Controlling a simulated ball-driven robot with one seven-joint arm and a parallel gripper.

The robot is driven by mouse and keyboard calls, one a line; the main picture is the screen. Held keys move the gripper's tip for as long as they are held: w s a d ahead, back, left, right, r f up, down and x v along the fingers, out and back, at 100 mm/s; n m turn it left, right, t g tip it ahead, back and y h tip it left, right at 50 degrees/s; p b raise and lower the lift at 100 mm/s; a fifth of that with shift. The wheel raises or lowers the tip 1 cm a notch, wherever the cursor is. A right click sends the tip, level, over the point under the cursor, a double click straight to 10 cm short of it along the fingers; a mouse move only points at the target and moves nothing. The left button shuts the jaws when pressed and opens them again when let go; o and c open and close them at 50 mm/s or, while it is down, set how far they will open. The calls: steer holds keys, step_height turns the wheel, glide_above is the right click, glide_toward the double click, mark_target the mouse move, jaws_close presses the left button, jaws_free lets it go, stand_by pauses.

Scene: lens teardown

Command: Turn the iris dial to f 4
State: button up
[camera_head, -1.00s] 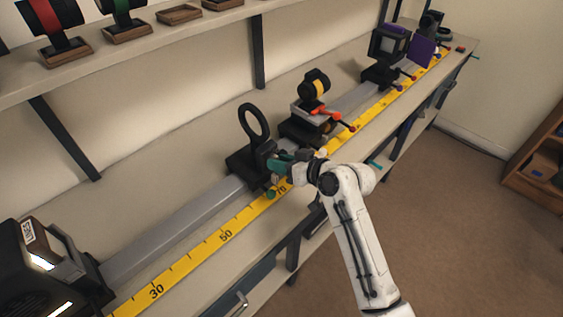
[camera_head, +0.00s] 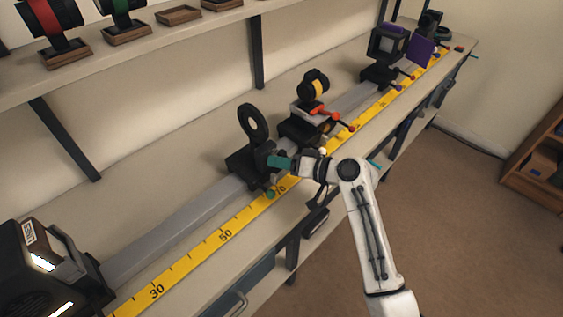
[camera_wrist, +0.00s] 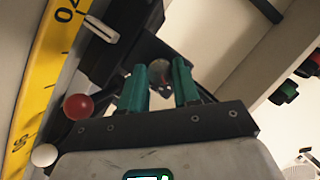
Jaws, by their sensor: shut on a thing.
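The iris is a black upright ring (camera_head: 252,123) with a small round opening, on a black carriage (camera_head: 241,163) on the grey rail. My gripper (camera_head: 272,161) reaches the carriage's front side with its teal fingers. In the wrist view my gripper (camera_wrist: 161,80) has its two teal fingers on either side of a round grey dial (camera_wrist: 160,72), shut on it. The fingers hide part of the dial. No f-number marks on the dial can be read.
A yellow scale (camera_head: 225,236) runs along the grey rail (camera_head: 170,228). A red-levered carriage (camera_head: 309,115) stands close behind the iris. A black lamp box (camera_head: 40,265) is at the near left. In the wrist view a red knob (camera_wrist: 77,107) and a white knob (camera_wrist: 44,155) are near my gripper.

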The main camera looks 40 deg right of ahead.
stand_by(0.4)
steer(key=o, duration=1.1)
steer(key=shift+c, duration=0.2)
steer(key=b+v, duration=0.1)
steer(key=v, duration=0.9)
steer(key=shift+s+d, duration=0.15)
steer(key=shift+s, duration=0.25)
steer(key=s+a+f+n+g+h, duration=0.2)
steer(key=s+a+f+n+g, duration=0.2)
steer(key=s+a+f+g, duration=0.75)
steer(key=s+a+f+n+g+h, duration=0.1)
steer(key=s+f+h, duration=0.1)
steer(key=s, duration=0.6)
steer(key=shift+f+h, duration=0.4)
steer(key=shift+f, duration=0.1)
